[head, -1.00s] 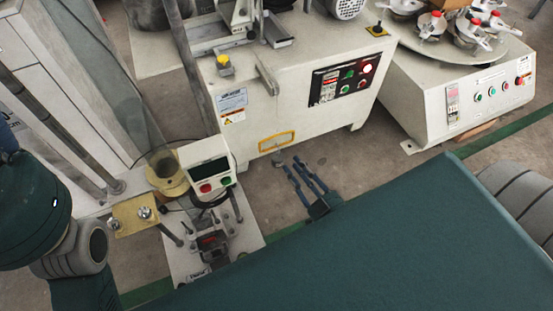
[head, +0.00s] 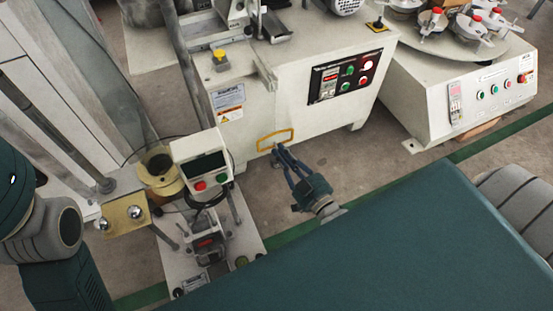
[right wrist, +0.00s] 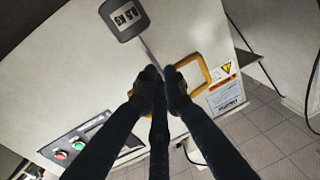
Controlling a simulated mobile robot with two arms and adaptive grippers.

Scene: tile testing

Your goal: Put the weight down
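The weight (right wrist: 125,18) is a dark grey block marked 0.5 KG with a thin rod, at the top of the right wrist view. In the head view, it is a small grey shape (head: 275,160) below the yellow frame on the machine's front. My right gripper (right wrist: 160,75) has its dark fingers drawn together at the end of the rod and looks shut on it. It also shows in the head view (head: 279,150), reaching toward the machine. Whether the weight touches anything beneath is unclear. My left arm shows at the left edge; its gripper is out of view.
The cream machine (head: 300,110) with its button panel (head: 343,82) stands close behind the right gripper. A small tester with a display box (head: 203,165) stands to the left. A second machine with a round plate (head: 475,85) is at right. Some floor between is clear.

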